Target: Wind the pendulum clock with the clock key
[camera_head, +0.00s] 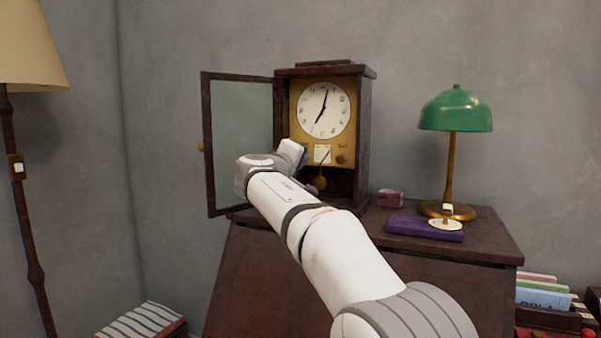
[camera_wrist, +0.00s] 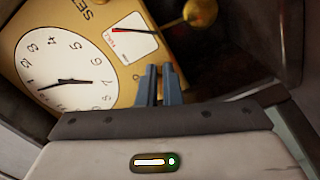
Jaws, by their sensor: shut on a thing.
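The pendulum clock (camera_head: 366,130) stands on the cabinet with its glass door (camera_head: 240,135) swung open to the left. Its white dial (camera_head: 323,110) and brass plate are exposed; the dial (camera_wrist: 62,72) also shows in the wrist view. A small card with a red mark (camera_wrist: 134,38) is on the plate beside the fingers. The brass pendulum bob (camera_wrist: 197,12) hangs below the plate. My gripper (camera_wrist: 163,70) is at the plate's lower part, its fingers close together on what appears to be the clock key. The key is hidden by the fingers, so whether it sits in a hole cannot be told.
A floor lamp (camera_head: 30,45) is at the left. The open door stands close to my wrist.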

